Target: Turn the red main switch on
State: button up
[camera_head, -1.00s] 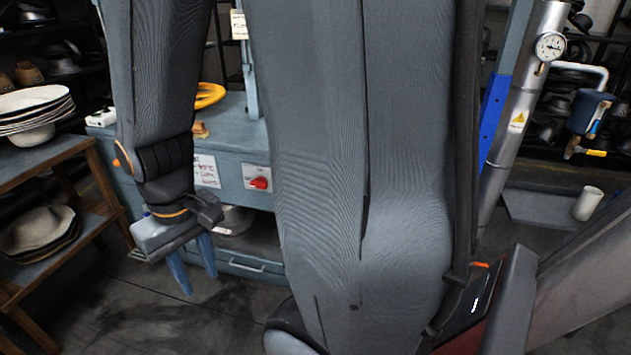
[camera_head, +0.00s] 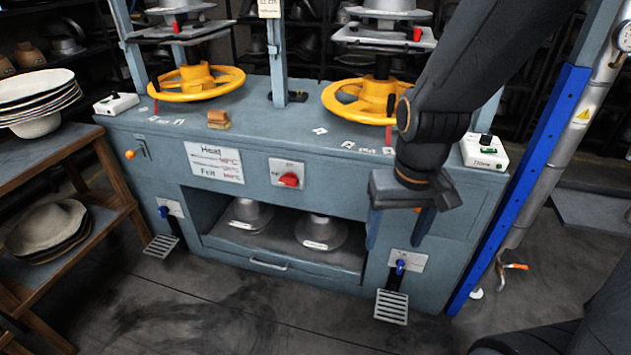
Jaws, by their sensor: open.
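The red main switch (camera_head: 289,180) is a red knob on a pale square plate, on the front face of the blue-grey press cabinet (camera_head: 300,147). Its knob looks slightly tilted from horizontal; I cannot read its markings clearly. My gripper (camera_head: 398,240) is open and empty, fingers pointing down, in front of the cabinet to the right of the switch. It is apart from the switch and nothing hides the switch.
Two yellow handwheels (camera_head: 196,82) stand on the cabinet top. An open bay with metal hat forms (camera_head: 321,232) lies below the switch. Blue levers (camera_head: 400,266) and foot pedals (camera_head: 391,306) flank it. A shelf with hats (camera_head: 45,229) stands left. A blue post (camera_head: 520,190) rises right.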

jog(key=shift+o, duration=0.4)
jog(key=w+a+f+t+b, duration=0.1)
jog(key=w+a+f+b, duration=0.2)
jog(key=w, duration=0.3)
jog(key=w+a+f+t+y+b, duration=0.1)
jog(key=w+a+f+t+b, duration=0.1)
jog(key=w, duration=0.5)
jog(key=shift+w+a+f+b, duration=0.25)
jog(key=shift+a+f+b, duration=0.3)
jog(key=shift+a+f, duration=0.4)
jog(key=m+t+h+b, duration=0.25)
jog(key=t+b, duration=0.75)
jog(key=b, duration=0.7)
send_near(287, 183)
jog(key=w, duration=0.2)
notch_tip(287, 183, down, 4)
jog(key=a+m+t+h+b, duration=0.2)
jog(key=t+h+b, duration=0.1)
jog(key=h+b, duration=0.3)
jog(key=shift+n+y, duration=0.25)
jog(key=shift+y, duration=0.3)
jog(key=x, duration=0.2)
jog(key=b+x, duration=0.1)
jog(key=x, duration=0.1)
jog(key=b+x, duration=0.1)
jog(key=x, duration=0.2)
jog(key=shift+r, duration=0.25)
jog(key=c, duration=1.1)
